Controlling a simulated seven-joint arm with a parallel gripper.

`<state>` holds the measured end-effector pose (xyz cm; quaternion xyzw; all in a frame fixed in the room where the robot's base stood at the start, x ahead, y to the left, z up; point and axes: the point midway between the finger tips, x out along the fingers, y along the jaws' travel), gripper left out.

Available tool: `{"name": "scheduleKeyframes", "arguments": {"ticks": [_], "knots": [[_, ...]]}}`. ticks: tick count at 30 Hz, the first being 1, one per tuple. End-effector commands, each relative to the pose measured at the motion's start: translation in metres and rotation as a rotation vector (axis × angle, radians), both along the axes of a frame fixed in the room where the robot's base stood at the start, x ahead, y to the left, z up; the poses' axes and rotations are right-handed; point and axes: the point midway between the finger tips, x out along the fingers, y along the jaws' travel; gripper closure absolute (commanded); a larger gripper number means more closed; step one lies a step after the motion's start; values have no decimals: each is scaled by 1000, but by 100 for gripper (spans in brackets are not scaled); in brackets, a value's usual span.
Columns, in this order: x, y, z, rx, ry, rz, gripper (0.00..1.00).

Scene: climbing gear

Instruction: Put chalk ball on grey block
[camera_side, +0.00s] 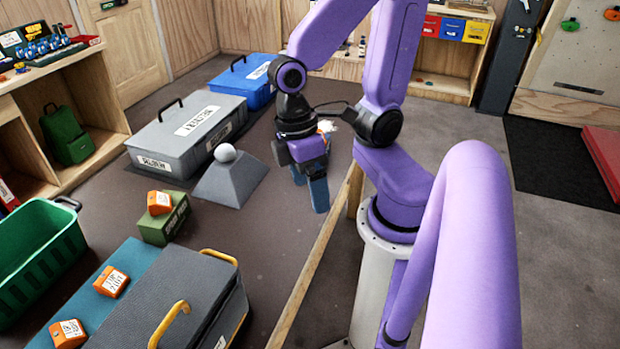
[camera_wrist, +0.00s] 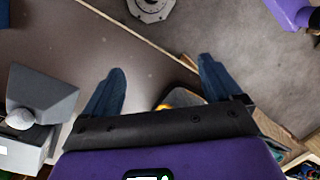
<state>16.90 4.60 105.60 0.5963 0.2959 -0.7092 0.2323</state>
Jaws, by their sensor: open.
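The chalk ball (camera_side: 225,152) is a small white-grey sphere. It sits on the narrow top of the grey block (camera_side: 232,183), which has sloping sides and stands on the dark mat. In the wrist view the ball (camera_wrist: 20,119) shows at the left edge against the grey block (camera_wrist: 45,93). My gripper (camera_side: 309,190), with blue fingers, is open and empty. It is to the right of the block, apart from it and from the ball. The wrist view shows both fingers (camera_wrist: 161,68) spread with nothing held between them.
A grey lidded case (camera_side: 185,135) stands just behind the block, with a blue case (camera_side: 245,80) farther back. A green box (camera_side: 165,218) with an orange block on top is at front left. A dark toolbox (camera_side: 175,300) fills the front. A wooden edge (camera_side: 310,265) borders the mat.

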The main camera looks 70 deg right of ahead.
Motion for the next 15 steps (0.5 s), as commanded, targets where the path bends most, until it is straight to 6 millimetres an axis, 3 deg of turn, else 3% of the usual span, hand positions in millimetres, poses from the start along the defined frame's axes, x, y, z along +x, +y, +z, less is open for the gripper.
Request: {"name": "scheduleKeyframes", "arguments": {"ticks": [6,15], "knots": [[-5,6,13,26,-164,269,8],[-5,8,16,32,-204,329,8]]}}
